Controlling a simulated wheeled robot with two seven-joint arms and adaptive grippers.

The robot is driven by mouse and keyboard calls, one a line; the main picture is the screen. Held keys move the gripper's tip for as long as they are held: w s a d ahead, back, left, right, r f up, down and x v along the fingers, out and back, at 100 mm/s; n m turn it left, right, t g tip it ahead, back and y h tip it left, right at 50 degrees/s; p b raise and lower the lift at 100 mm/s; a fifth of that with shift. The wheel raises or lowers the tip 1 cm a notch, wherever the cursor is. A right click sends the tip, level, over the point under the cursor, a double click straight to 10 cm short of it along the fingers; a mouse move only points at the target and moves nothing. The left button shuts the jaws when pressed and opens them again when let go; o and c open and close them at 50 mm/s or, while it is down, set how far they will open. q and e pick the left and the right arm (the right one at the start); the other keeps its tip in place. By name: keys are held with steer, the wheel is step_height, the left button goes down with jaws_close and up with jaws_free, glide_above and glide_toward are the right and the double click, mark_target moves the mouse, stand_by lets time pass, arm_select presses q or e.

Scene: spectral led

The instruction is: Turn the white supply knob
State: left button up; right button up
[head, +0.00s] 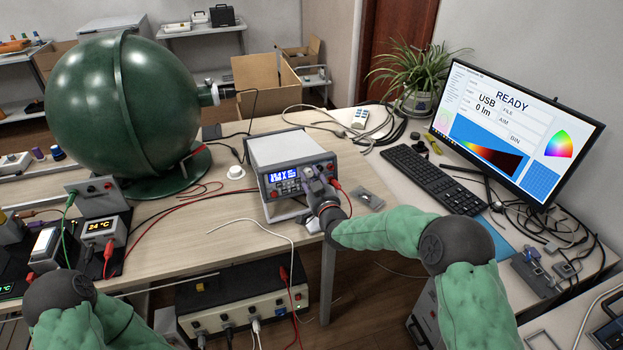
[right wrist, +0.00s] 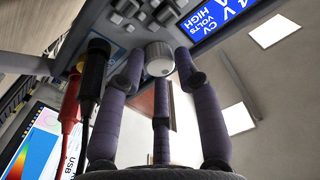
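The white supply knob (right wrist: 159,58) is on the front panel of the grey bench power supply (head: 283,150), seen in the right wrist view. The supply has a lit blue display (head: 284,175), which also shows in the right wrist view (right wrist: 222,15). My right gripper (head: 316,180) is at the right part of the front panel. In the right wrist view its three purple-grey fingers (right wrist: 160,75) are spread around the knob, with small gaps seeming to show at its sides. In the head view the fingers largely hide the knob. My left gripper is out of view; only its arm shows at lower left.
Black and red plugs (right wrist: 93,70) stick out of the panel close beside the fingers. A large green sphere (head: 122,100) stands on the table at left. A monitor (head: 511,130) and keyboard (head: 435,178) are at right. Loose cables lie around the supply.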

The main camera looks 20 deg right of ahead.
jaws_close()
steer(key=shift+m, duration=0.4)
steer(key=m, duration=0.2)
steer(key=m+h, duration=0.1)
steer(key=m, duration=0.2)
steer(key=shift+a+r+h, duration=0.1)
steer(key=shift+r+h, duration=0.05)
steer(key=shift+h, duration=0.15)
steer(key=m+g+h, duration=0.1)
steer(key=m, duration=0.4)
steer(key=shift+r, duration=0.15)
steer(key=m+g, duration=0.1)
steer(key=m, duration=0.5)
steer(key=shift+r+h, duration=0.1)
steer(key=shift+h, duration=0.2)
steer(key=m+g, duration=0.1)
steer(key=m, duration=0.3)
steer(key=shift+w+m, duration=0.1)
steer(key=shift+m, duration=0.2)
